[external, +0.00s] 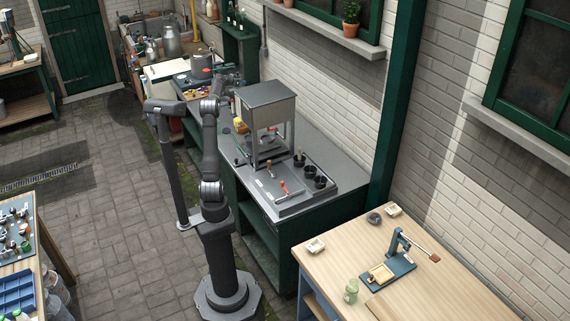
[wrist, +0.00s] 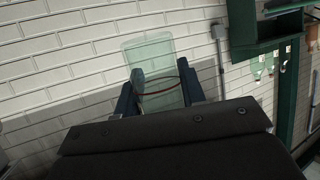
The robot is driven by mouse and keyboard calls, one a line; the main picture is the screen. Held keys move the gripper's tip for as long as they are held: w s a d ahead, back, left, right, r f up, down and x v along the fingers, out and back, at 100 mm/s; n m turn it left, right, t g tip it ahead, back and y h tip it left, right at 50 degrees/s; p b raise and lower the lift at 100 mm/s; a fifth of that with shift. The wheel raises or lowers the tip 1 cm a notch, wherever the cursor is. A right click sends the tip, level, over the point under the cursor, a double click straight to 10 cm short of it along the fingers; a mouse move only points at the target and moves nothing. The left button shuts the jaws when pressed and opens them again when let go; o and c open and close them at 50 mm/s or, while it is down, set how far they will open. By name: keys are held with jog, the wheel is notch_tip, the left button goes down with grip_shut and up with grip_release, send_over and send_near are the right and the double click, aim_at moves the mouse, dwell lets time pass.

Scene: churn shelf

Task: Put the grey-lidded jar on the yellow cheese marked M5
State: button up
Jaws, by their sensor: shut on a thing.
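My gripper (wrist: 160,88) is shut on a clear, pale green glass jar (wrist: 152,52), which stands between the two dark blue fingers in the wrist view. A thin red line crosses the jar low down. I cannot make out a grey lid on it. In the external view my gripper (external: 236,80) is raised over the grey counter, just left of the steel hood; the jar is too small to tell there. A small yellow thing (external: 240,125) under the hood's left side may be a cheese. No M5 mark is readable.
The steel hood (external: 266,100) stands on legs on the counter, close right of my gripper. Black cups (external: 310,172) and red-handled tools are in front of it. A wooden table (external: 450,275) with a blue press and another pale green jar (external: 351,291) is at lower right.

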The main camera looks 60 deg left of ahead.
jog(key=shift+m+t+h, duration=0.3)
jog(key=f, duration=0.6)
jog(key=s+f, duration=0.1)
jog(key=f, duration=0.5)
jog(key=s+f, duration=0.1)
jog(key=f, duration=0.5)
jog(key=shift+d, duration=0.4)
jog(key=shift+f, duration=2.15)
jog(key=shift+f, duration=0.15)
jog(key=o, duration=1.1)
jog(key=shift+c, duration=0.2)
jog(key=shift+r, duration=0.2)
jog(key=v, duration=1.2)
